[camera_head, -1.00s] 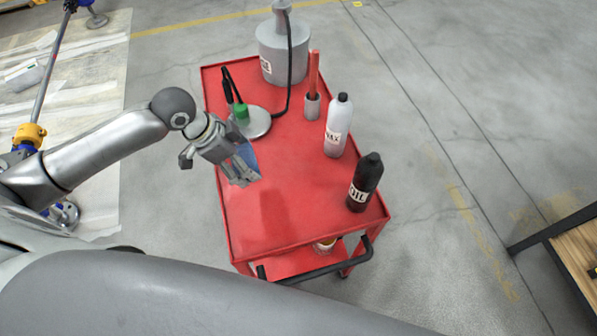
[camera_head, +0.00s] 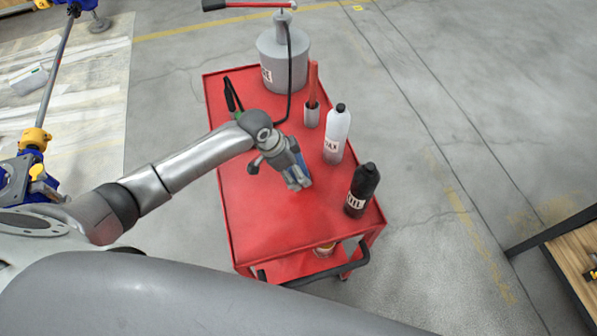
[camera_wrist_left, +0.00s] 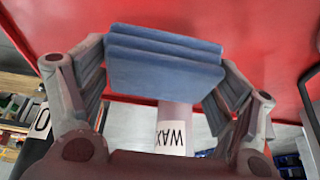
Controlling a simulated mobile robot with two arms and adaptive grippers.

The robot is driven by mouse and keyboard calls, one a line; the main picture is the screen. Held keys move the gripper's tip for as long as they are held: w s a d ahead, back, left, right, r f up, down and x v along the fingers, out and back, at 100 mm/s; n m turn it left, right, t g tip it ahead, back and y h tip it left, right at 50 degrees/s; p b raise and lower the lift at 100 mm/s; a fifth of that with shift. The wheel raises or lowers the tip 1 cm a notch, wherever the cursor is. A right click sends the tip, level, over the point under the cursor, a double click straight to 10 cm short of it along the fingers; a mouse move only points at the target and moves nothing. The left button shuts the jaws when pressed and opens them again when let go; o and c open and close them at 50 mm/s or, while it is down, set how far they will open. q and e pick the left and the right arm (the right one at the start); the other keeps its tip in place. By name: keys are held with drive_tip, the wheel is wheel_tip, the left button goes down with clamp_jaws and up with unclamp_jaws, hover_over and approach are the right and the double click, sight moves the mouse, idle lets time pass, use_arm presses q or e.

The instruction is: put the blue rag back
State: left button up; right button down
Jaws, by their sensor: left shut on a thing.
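The blue rag (camera_wrist_left: 165,58) is a folded stack of cloth between the two fingers of my left gripper (camera_wrist_left: 165,85) in the left wrist view. In the head view my left gripper (camera_head: 299,184) is over the middle of the red cart top (camera_head: 268,222), with a little of the rag's blue showing beside the fingers. The gripper is shut on the rag. I cannot tell whether the rag touches the cart. My right gripper is not in view.
The white WAX bottle (camera_head: 337,135) and black OIL bottle (camera_head: 362,190) stand close to the right of the gripper. A metal cup with a red handle (camera_head: 312,112) and a grey grease canister (camera_head: 283,62) stand behind. The cart's front is clear.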

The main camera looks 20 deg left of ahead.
use_arm(q)
drive_tip(key=shift+w+d+f, duration=0.25)
drive_tip(key=shift+d+f, duration=0.05)
drive_tip(key=shift+f, duration=1.85)
drive_tip(key=o, duration=0.9)
drive_tip(key=shift+f, duration=0.1)
drive_tip(key=shift+c, duration=0.2)
drive_tip(key=v, duration=1.2)
drive_tip(key=shift+r+b, duration=0.2)
drive_tip(key=shift+b, duration=0.1)
drive_tip(key=shift+w+d, duration=0.1)
drive_tip(key=shift+d, duration=0.05)
